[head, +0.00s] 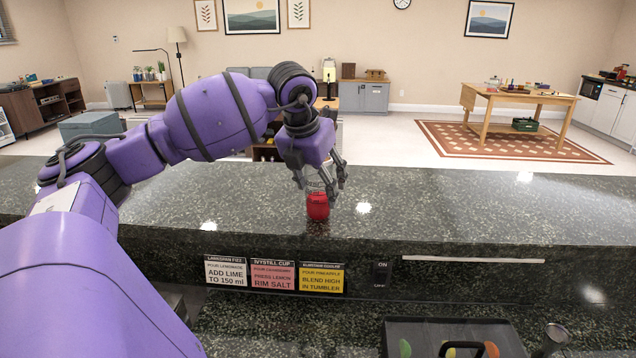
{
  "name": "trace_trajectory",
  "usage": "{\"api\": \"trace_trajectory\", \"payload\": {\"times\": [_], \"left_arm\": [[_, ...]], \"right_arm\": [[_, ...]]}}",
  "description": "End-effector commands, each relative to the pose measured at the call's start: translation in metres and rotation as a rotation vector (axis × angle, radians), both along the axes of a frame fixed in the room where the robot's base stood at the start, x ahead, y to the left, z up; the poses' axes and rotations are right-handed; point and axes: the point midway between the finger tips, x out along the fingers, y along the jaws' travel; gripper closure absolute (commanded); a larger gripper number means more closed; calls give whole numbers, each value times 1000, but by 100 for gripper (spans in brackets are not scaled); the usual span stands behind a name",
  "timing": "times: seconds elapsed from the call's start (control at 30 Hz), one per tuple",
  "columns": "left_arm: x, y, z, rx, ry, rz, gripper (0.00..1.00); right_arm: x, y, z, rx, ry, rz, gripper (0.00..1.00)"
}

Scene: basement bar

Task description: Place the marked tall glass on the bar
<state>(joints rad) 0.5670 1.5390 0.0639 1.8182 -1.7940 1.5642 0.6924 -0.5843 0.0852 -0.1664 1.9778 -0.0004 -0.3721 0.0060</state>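A tall glass (318,206) with a bright red lower part and a clear upper part is upright at the dark speckled bar top (450,205), in the middle of the head view. My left gripper (320,183) points down over it from above, with its fingers apart on either side of the clear upper part. The fingers partly hide the glass's top. I cannot tell whether they touch the glass, or whether its base rests fully on the stone. My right gripper is not in view.
A dark tray (455,338) with fruit pieces sits on the lower counter, next to a metal cup (555,338). The bar top right of the glass is clear.

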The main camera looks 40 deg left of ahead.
Motion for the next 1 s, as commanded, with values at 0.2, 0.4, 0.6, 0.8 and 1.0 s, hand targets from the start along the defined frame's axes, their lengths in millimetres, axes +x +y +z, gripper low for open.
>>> {"api": "trace_trajectory", "payload": {"times": [0.2,0.4,0.6,0.8,1.0], "left_arm": [[0,0,0,0,0,0,37],[-2,0,10,1,-2,0,37],[-15,-4,45,4,-3,1,37],[-31,-10,84,3,-1,0,37],[-41,-13,108,1,0,0,37]], "right_arm": [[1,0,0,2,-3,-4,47],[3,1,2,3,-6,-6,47],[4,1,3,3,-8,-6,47],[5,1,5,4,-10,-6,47],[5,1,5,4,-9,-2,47]]}}
